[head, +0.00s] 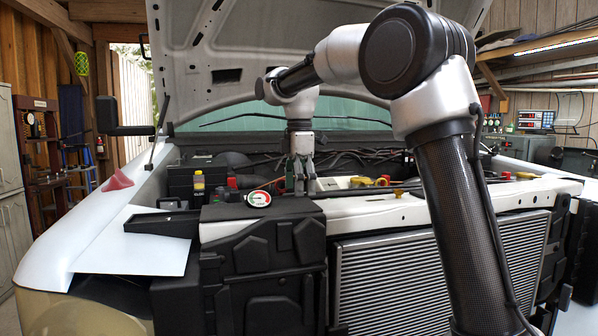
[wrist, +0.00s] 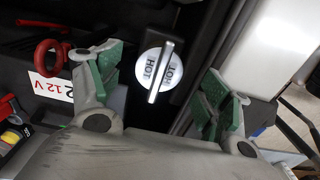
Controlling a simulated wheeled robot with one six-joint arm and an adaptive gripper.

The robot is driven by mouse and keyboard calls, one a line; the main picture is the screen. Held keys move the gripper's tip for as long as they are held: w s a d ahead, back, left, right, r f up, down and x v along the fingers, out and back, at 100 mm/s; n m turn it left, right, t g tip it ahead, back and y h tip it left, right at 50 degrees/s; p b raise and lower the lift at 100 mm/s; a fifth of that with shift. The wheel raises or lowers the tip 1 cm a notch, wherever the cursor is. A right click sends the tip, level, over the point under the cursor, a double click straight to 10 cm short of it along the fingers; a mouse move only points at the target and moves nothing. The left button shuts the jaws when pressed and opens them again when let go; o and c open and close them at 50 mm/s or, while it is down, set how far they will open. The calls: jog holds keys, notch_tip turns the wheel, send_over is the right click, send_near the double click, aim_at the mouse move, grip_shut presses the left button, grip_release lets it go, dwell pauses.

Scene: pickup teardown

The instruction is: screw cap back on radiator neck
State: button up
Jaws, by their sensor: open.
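In the wrist view a round white cap (wrist: 158,72) with dark "HOT" lettering and a raised silver bar shows between my fingers. My gripper (head: 299,188) points down into the engine bay behind the front panel. Its green-padded fingers stand apart on either side of the cap in the wrist view (wrist: 160,82), with gaps on both sides and nothing held. The radiator neck is not visible, and I cannot tell whether the cap sits on it.
A white front panel (head: 400,208) runs above the finned radiator (head: 395,285). A box labelled 12V (wrist: 50,88) and a red ring (wrist: 48,52) lie left in the wrist view. The raised hood (head: 260,50) hangs above.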

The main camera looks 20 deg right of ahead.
jog(key=shift+f, duration=1.05)
jog(key=shift+c, duration=0.4)
jog(key=c, duration=1.2)
jog(key=m, duration=0.7)
jog(key=shift+o, duration=0.2)
jog(key=m, duration=0.3)
jog(key=shift+m, duration=0.4)
jog(key=m, duration=0.4)
